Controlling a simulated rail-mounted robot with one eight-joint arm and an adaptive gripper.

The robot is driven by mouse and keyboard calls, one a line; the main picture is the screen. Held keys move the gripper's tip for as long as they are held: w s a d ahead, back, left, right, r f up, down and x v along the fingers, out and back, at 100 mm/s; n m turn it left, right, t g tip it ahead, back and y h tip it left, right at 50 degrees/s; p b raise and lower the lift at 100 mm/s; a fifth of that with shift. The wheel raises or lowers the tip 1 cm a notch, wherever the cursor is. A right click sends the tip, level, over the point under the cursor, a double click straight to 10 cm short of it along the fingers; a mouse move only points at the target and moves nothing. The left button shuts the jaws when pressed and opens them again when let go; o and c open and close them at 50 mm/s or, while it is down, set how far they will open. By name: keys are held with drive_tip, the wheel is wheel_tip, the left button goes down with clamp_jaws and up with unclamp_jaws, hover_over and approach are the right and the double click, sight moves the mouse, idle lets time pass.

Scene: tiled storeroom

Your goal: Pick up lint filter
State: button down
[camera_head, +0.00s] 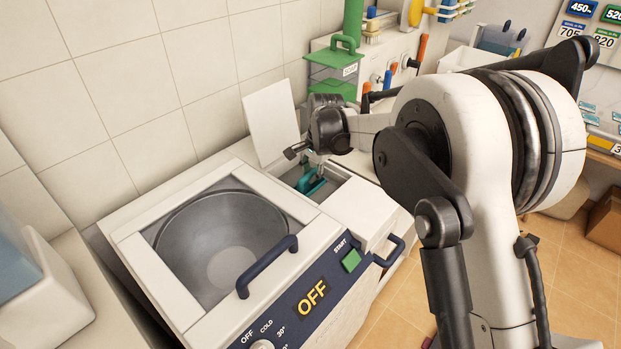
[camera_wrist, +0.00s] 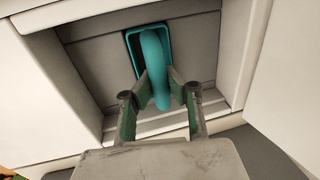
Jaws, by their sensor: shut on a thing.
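The lint filter (camera_head: 311,183) is a teal part with a curved handle. It sits in the open recess on top of the white washing machine (camera_head: 225,310), behind the front panel. In the wrist view the teal handle (camera_wrist: 153,60) rises from a rectangular teal-edged slot in the grey recess floor. My gripper (camera_wrist: 158,98) is shut on this handle, with a finger on each side. In the head view my gripper (camera_head: 309,168) reaches down into the recess from the upper right, and the filter is partly hidden. The filter's lower part is hidden in the slot.
A raised white lid (camera_head: 270,122) stands at the back of the recess. The drum lid has a dark blue handle (camera_head: 266,266), and another handle (camera_head: 392,250) is at the right front. A green-topped container (camera_head: 333,75) stands behind. Recess walls surround my gripper closely.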

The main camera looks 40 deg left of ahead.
wheel_tip(320, 180, up, 16)
drive_tip(key=shift+r+p, duration=0.2)
drive_tip(key=shift+p, duration=0.25)
idle(0.6)
drive_tip(key=shift+r, duration=0.1)
